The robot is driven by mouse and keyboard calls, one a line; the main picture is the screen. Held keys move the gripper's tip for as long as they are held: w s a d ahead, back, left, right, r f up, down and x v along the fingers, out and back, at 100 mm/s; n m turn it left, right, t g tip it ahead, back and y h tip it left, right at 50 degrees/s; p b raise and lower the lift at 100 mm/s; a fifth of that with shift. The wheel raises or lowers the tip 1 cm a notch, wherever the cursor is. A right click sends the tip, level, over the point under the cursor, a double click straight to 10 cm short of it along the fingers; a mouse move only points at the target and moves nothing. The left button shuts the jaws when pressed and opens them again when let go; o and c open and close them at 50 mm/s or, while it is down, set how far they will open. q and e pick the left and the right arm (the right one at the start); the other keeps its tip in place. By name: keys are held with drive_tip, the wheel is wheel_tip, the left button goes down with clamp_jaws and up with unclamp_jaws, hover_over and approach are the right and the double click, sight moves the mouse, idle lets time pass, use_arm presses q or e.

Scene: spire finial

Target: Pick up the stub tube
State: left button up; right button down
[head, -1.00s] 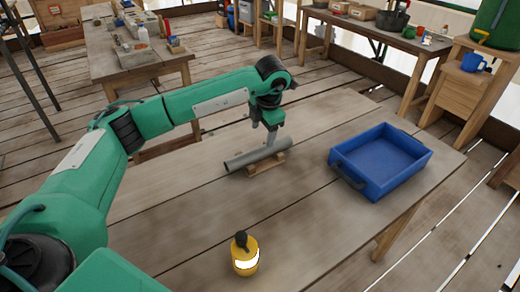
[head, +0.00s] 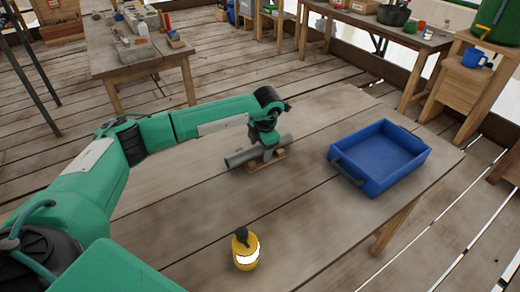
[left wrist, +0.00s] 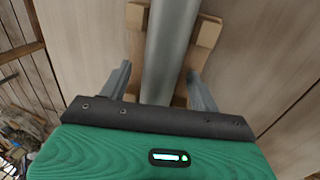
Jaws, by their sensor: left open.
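The stub tube (head: 243,156) is a grey metal cylinder lying on a small wooden cradle (head: 279,155) on the table. In the left wrist view the tube (left wrist: 168,45) runs up from the gripper, with the cradle (left wrist: 207,33) under it. My left gripper (head: 267,153) is down at the tube. In the left wrist view its two open fingers (left wrist: 160,90) stand on either side of the tube, with a gap visible on each side. The fingertips are partly hidden in the head view. My right gripper is not in view.
A blue tray (head: 345,163) stands on the table to the right of the tube. A yellow bottle (head: 246,252) with a dark top stands near the front. The table between them is clear. Other benches with tools (head: 140,55) stand farther back.

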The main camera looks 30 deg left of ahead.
use_arm(q)
drive_tip(key=c, duration=1.3)
drive_tip(key=shift+o, duration=0.2)
